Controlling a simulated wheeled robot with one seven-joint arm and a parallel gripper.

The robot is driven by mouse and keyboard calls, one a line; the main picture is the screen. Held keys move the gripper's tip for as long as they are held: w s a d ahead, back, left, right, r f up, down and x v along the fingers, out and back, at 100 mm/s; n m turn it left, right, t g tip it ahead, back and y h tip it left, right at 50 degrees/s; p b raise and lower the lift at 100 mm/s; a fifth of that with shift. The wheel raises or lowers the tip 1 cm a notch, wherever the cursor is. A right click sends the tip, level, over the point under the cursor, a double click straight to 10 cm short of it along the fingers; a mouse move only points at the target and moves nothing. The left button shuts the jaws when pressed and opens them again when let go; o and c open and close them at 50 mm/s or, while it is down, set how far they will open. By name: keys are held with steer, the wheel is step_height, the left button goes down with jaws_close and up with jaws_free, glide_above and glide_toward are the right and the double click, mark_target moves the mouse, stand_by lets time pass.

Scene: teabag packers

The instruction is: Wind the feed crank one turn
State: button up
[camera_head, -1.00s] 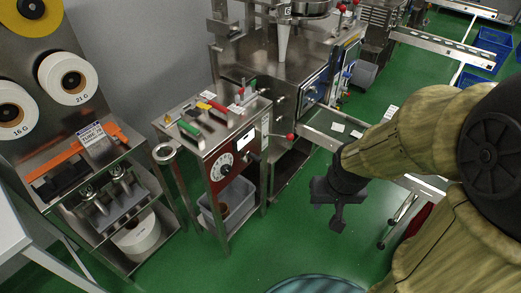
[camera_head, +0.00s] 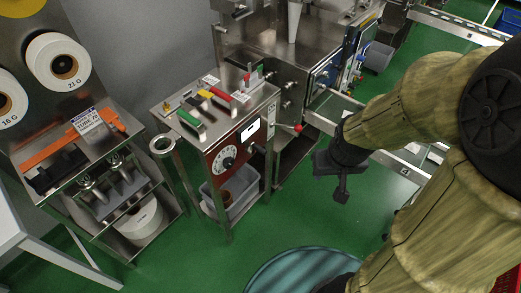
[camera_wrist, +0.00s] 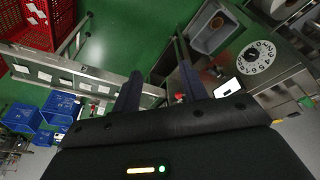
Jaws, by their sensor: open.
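A lever with a red ball knob (camera_head: 298,127) sticks out from the right side of the steel control stand, beside the packing machine. It may be the feed crank; its shaft is too small to tell clearly. A red knob also shows between my fingers in the wrist view (camera_wrist: 180,97), well beyond them. The stand's front has a red panel with a white numbered dial (camera_head: 227,158), also seen in the wrist view (camera_wrist: 257,57). My gripper (camera_head: 341,190) is open and empty, hanging over the green floor to the right of and nearer than the knob, touching nothing.
A grey bin (camera_head: 240,190) sits on the stand's lower shelf. A steel conveyor (camera_head: 400,165) runs behind my arm. A rack with paper rolls (camera_head: 58,62) stands at left. Blue crates (camera_wrist: 60,108) and red crates (camera_wrist: 45,22) show in the wrist view.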

mark_target(260, 149)
steer(key=w+d+f+n+t+y+b, duration=0.2)
steer(key=w+f+n+t+b, duration=0.6)
steer(key=w+f+n+b, duration=0.8)
steer(key=a+f+n+y+b, duration=0.3)
steer(key=n+y+b, duration=0.3)
steer(key=n, duration=0.7)
steer(key=a+f+n+y+b, duration=0.3)
steer(key=f+n+y+b, duration=0.2)
steer(key=n, duration=0.9)
steer(key=shift+s+f+y+b, duration=0.15)
steer(key=shift+s+y+b, duration=0.25)
steer(key=shift+y+b, duration=0.4)
steer(key=shift+w+a, duration=0.1)
steer(key=x, duration=1.7)
steer(key=shift+w+f, duration=0.15)
steer(key=shift+w, duration=0.05)
